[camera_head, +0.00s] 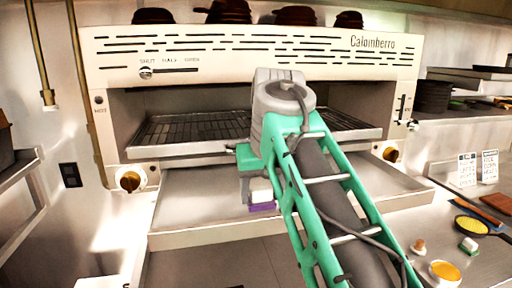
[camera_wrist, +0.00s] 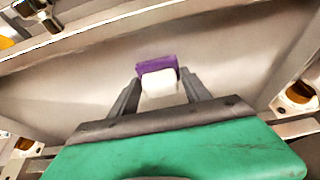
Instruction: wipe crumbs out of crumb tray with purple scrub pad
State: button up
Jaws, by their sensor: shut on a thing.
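The crumb tray (camera_head: 185,207) is the wide pale metal tray pulled out at the bottom of the toaster oven. It also fills much of the wrist view (camera_wrist: 75,85). My gripper (camera_head: 257,190) is over the tray, shut on the white block of the purple scrub pad (camera_head: 262,207). In the wrist view the white block sits between my two fingers and the purple pad (camera_wrist: 156,67) shows beyond it, over the tray surface. I cannot tell whether the pad touches the tray. No crumbs are clear to see; my arm hides part of the tray.
Above the tray is the oven's wire rack (camera_head: 195,130). Oven knobs (camera_head: 130,180) flank the tray. On the right counter are a yellow-filled pan (camera_head: 471,225), a yellow-filled bowl (camera_head: 445,271), a green-and-white block (camera_head: 468,246) and a small knobbed item (camera_head: 418,247).

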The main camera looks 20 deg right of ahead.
notch_tip(320, 180, up, 3)
jog(key=shift+f+p, duration=0.1)
jog(key=shift+p, duration=0.6)
notch_tip(320, 180, up, 5)
jog(key=p, duration=0.5)
jog(key=shift+r, duration=0.2)
